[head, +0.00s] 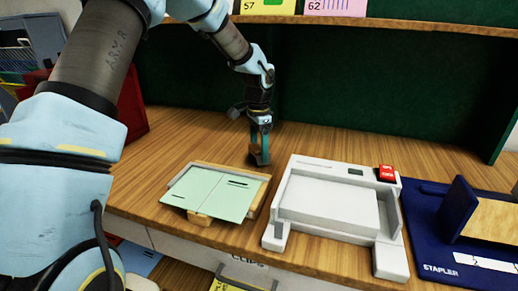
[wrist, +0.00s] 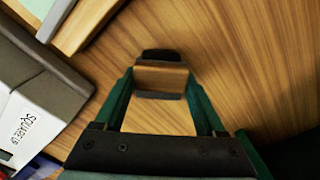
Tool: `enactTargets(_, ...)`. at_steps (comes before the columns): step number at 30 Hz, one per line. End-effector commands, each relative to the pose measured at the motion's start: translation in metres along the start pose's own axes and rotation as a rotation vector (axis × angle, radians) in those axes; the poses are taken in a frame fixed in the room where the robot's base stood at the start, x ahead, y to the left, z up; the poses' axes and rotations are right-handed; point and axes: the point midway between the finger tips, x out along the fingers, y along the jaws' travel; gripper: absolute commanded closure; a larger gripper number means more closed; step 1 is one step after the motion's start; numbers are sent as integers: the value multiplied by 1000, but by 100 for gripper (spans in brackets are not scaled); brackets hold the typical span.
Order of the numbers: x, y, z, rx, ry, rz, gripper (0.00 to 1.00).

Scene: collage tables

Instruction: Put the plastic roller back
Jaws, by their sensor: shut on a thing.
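My gripper (head: 260,148) is over the wooden table, behind the green cards and left of the white machine. Its green fingers also show in the wrist view (wrist: 160,80), shut on a small brown piece with dark ends (wrist: 161,78), which I take to be the plastic roller. In the head view the roller (head: 259,157) shows as a small brownish-grey block at the fingertips, low over the table. I cannot tell whether it touches the wood. The fingers hide part of it.
Two pale green cards (head: 212,191) lie on a wooden block with a grey edge. The white machine (head: 335,205) with a red display stands right of it. A blue stapler mat (head: 435,255) is farther right. The table behind the machine is clear up to the green back panel (head: 390,110).

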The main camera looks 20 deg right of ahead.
Motion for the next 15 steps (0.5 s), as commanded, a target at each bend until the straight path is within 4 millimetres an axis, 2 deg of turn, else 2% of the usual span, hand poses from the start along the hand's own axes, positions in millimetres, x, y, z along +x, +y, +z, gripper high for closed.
enactTargets(5,6,0,0,0,0,0,76)
enactTargets(6,8,0,0,0,0,0,85)
enactTargets(7,8,0,0,0,-1,1,25)
enactTargets(13,7,0,0,0,-1,1,3)
enactTargets(15,7,0,0,0,0,1,0)
